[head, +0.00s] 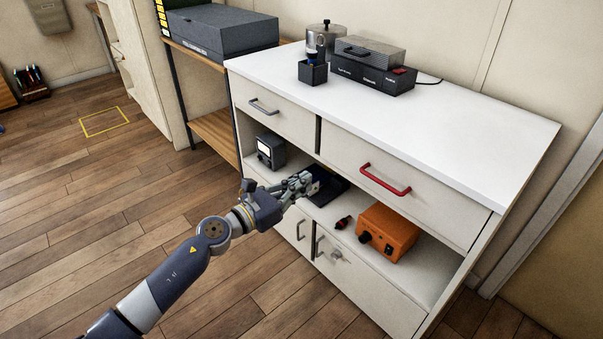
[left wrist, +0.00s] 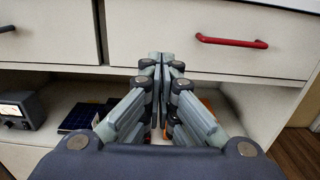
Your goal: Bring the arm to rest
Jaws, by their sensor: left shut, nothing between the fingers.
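My left arm reaches in from the lower left in the head view. Its gripper (head: 304,180) is at the front of the open cubby shelf of the white cabinet, below the drawers. In the left wrist view the fingers (left wrist: 162,62) are together, with nothing between them, pointing at the cabinet front near the drawers. My right gripper is in neither view.
The white cabinet (head: 470,125) has a red-handled drawer (head: 385,180). On its shelf are a dark meter box (head: 270,151), a dark blue flat thing (head: 327,187) partly behind my gripper, and an orange box (head: 388,232). Open wooden floor (head: 90,210) lies left.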

